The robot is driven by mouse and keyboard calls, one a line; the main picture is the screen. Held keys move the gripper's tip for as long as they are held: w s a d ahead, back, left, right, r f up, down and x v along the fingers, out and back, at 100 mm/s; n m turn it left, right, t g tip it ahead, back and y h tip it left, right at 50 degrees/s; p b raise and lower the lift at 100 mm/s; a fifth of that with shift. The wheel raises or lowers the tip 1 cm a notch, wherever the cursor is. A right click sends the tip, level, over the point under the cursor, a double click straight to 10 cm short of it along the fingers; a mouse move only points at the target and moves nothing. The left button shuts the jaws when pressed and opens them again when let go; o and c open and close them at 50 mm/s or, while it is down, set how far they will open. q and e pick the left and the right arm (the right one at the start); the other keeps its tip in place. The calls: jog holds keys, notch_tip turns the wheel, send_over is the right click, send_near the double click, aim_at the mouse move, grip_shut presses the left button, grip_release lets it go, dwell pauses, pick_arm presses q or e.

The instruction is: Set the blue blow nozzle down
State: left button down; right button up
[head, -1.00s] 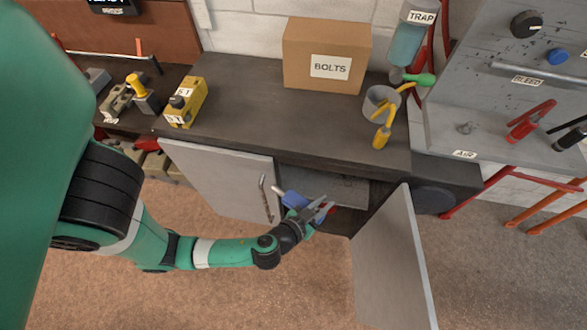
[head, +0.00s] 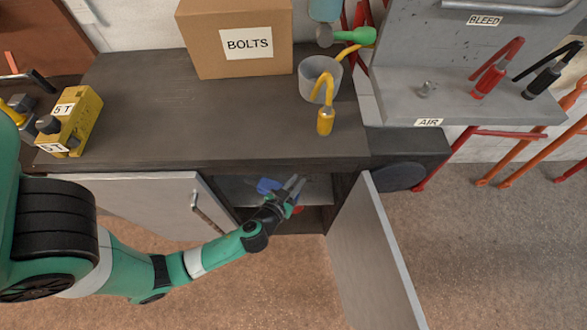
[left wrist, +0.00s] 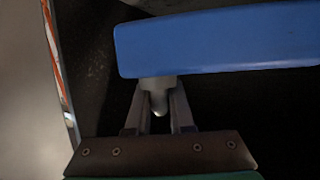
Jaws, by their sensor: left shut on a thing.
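The blue blow nozzle (head: 267,186) is at the opening of the cabinet under the bench in the head view. Its blue body (left wrist: 220,42) lies across the top of the left wrist view. My left gripper (head: 294,187) reaches into the cabinet opening. In the left wrist view my left gripper (left wrist: 160,104) is shut on the nozzle's grey part below the blue body. Part of the nozzle is hidden behind the gripper in the head view. I cannot tell whether the nozzle touches a shelf. My right gripper is not in view.
The cabinet shelf (head: 318,190) shows beside the gripper. A cabinet door (head: 372,255) stands open at right; another door (head: 150,203) with a handle is at left. The bench top (head: 140,105) holds a BOLTS box (head: 240,65), a grey cup (head: 307,90) and a yellow block (head: 78,120).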

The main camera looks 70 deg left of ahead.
pick_arm(q)
jog(key=w+a+f+b, duration=0.1)
jog(key=a+f, duration=0.1)
jog(key=w+a+f+b, duration=0.1)
jog(key=w+a+f, duration=0.1)
jog(key=a+f, duration=0.1)
jog(key=w+a+f+b, duration=0.1)
jog(key=w+a+f, duration=0.1)
jog(key=a, duration=0.1)
jog(key=shift+f+b, duration=0.2)
jog(key=shift+b, duration=0.2)
jog(key=shift+a+f, duration=0.15)
jog(key=f+b, duration=0.3)
jog(key=f, duration=0.1)
jog(key=shift+w+a, duration=0.25)
jog(key=shift+r, duration=0.2)
jog(key=c, duration=0.8)
grip_release()
jog(key=shift+f, duration=0.1)
